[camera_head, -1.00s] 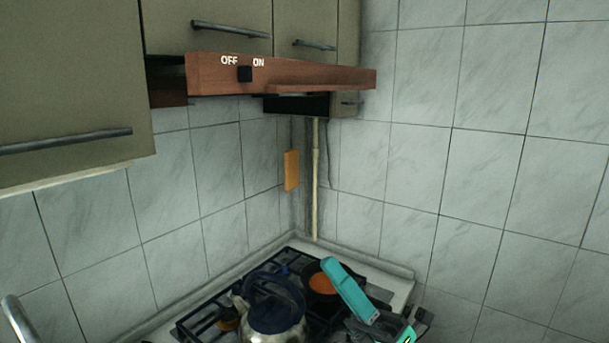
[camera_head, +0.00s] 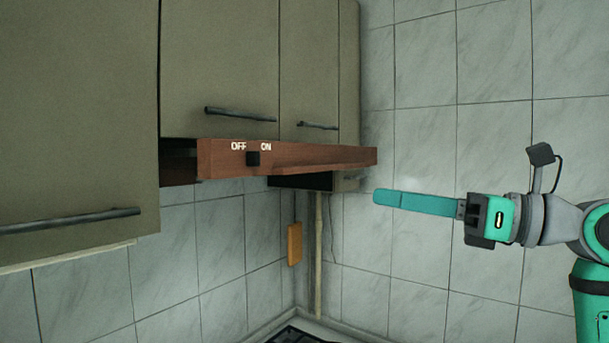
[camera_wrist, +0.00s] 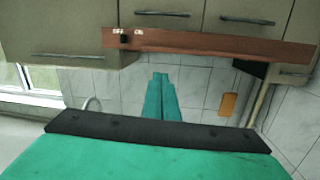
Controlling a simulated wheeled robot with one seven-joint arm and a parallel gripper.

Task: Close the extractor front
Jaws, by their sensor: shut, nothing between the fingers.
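The extractor front (camera_head: 225,160) is a reddish-brown panel with OFF and ON lettering and a black switch (camera_head: 253,158). It stands out forward of the cabinets, with a dark gap behind its left end. In the wrist view the extractor front (camera_wrist: 215,44) runs across the upper part. My gripper (camera_head: 378,197) is shut and empty, its teal fingers pointing left. In the head view it appears right of and slightly below the front's right end. In the wrist view my gripper (camera_wrist: 160,75) shows its fingertips below the panel, apart from it in the picture.
Cabinet doors with dark handles (camera_head: 240,115) surround the extractor, and a larger cabinet (camera_head: 75,120) is at the left. A yellow-orange block (camera_head: 294,244) and a pale pipe (camera_head: 319,255) are at the wall below. The stove's corner (camera_head: 300,335) shows at the bottom.

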